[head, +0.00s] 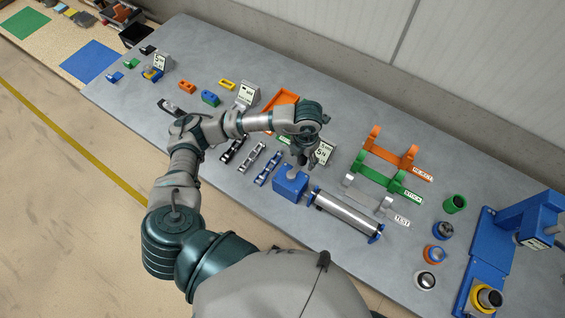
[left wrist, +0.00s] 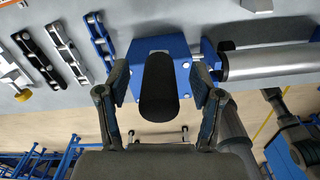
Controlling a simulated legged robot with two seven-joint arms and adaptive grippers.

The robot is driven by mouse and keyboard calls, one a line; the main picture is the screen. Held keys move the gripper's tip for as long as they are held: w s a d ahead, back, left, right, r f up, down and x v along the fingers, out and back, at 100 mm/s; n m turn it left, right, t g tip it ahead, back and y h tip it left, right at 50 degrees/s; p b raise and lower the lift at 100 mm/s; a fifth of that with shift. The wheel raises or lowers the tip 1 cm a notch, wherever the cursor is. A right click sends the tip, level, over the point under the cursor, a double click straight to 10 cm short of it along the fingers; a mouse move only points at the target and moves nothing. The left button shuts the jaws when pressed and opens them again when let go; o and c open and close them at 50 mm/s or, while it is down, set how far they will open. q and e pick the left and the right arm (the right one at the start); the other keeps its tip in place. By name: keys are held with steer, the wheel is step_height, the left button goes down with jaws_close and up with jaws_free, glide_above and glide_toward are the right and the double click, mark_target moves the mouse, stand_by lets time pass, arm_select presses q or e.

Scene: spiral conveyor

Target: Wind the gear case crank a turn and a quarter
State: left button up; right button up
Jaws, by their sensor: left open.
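In the left wrist view the gear case (left wrist: 133,50) is behind a thick black grip (left wrist: 158,88), which looks like the crank handle. My left gripper (head: 302,157) is above the gear case. In the wrist view its two fingers (left wrist: 160,105) stand open on either side of the black grip, with a gap on each side. The rest of the crank is hidden behind the grip and gripper. My right gripper is not in view.
Chain pieces (head: 251,157) lie left of the gear case. Orange (head: 390,152) and green (head: 380,173) cradles and a grey one stand right, beside signs. Several round parts and a blue press (head: 490,245) are at the right end. An orange tray (head: 283,98) lies behind my arm.

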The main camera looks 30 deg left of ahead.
arm_select(q)
steer(key=shift+r+p, duration=1.85)
steer(key=shift+r, duration=1.75)
steer(key=shift+f, duration=0.15)
